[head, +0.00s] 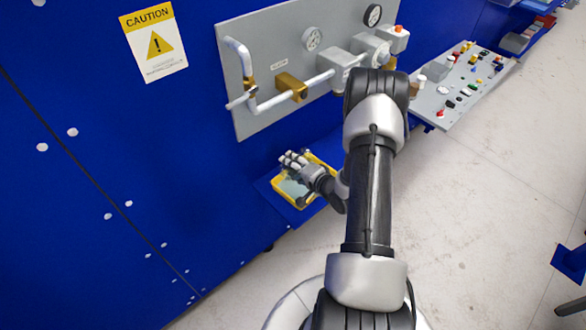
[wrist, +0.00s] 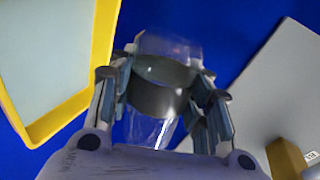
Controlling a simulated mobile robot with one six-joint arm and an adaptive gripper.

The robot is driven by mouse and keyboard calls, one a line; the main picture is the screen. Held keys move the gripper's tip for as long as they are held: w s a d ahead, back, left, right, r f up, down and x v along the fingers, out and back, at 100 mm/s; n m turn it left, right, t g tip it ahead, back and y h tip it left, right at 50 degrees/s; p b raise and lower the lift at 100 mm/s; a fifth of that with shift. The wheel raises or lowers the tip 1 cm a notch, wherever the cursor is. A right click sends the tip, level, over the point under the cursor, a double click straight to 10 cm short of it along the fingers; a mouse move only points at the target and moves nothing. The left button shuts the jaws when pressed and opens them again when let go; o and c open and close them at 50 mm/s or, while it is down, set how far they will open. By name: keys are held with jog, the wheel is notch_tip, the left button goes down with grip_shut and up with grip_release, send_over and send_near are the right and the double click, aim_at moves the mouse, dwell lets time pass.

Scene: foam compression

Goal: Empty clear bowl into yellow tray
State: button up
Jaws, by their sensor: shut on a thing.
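My gripper (wrist: 162,92) is shut on a clear bowl (wrist: 168,48), which sits between its fingers in the wrist view. A dark grey-green band shows inside or through the bowl; I cannot tell whether it is contents. The bowl looks tilted. The yellow tray (wrist: 101,45) is at the left of the wrist view, with a pale grey-blue inside, apart from the bowl there. In the head view the yellow tray (head: 299,207) lies on a blue shelf, and my gripper (head: 294,162) is above or beside it, partly covering it. The bowl is not clear in the head view.
A grey panel (head: 250,60) with pipes, gauges and a brass valve (head: 290,86) is on the blue wall above the tray. A control board (head: 455,85) with buttons stands at the right.

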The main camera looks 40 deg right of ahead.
jog(key=n+h+b, duration=0.1)
jog(key=n+b, duration=0.1)
jog(key=r+n+h+b, duration=0.1)
jog(key=n+b, duration=0.1)
jog(key=shift+r+t+h, duration=0.15)
jog(key=shift+t+h, duration=0.15)
jog(key=shift+t, duration=0.1)
jog(key=n+b, duration=0.1)
jog(key=b, duration=0.1)
jog(key=r+n+t+h+b, duration=0.1)
jog(key=b, duration=0.1)
jog(key=n+h+b, duration=0.1)
jog(key=n+b, duration=0.1)
jog(key=shift+r, duration=0.3)
jog(key=r+n+t, duration=0.1)
jog(key=n, duration=0.1)
jog(key=n+h, duration=0.1)
jog(key=n, duration=0.1)
jog(key=shift+r+t, duration=0.4)
